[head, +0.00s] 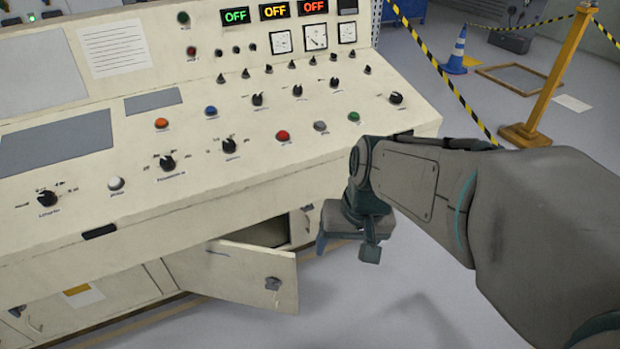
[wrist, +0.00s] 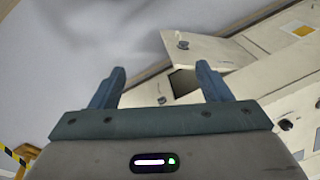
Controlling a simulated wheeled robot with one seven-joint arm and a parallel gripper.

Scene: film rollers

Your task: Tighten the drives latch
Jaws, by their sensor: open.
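A cream cabinet door (head: 238,275) hangs open at the lower front of the console, with a dark latch (head: 273,284) near its free edge. In the wrist view the open door (wrist: 215,48) and its latch (wrist: 182,43) show beyond the fingers. A second latch (head: 308,208) sits on the console front to the right of the dark opening; it also shows in the wrist view (wrist: 162,100). No label naming the drives latch is readable. My gripper (head: 346,250) is open and empty, right of the open door and apart from it; its two fingers also show in the wrist view (wrist: 160,78).
The console's sloped panel (head: 190,125) carries several knobs and coloured buttons, and its front edge overhangs the cabinets. A yellow post (head: 556,75) with striped tape and a blue cone (head: 457,55) stand at the right. The floor (head: 400,300) near my gripper is clear.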

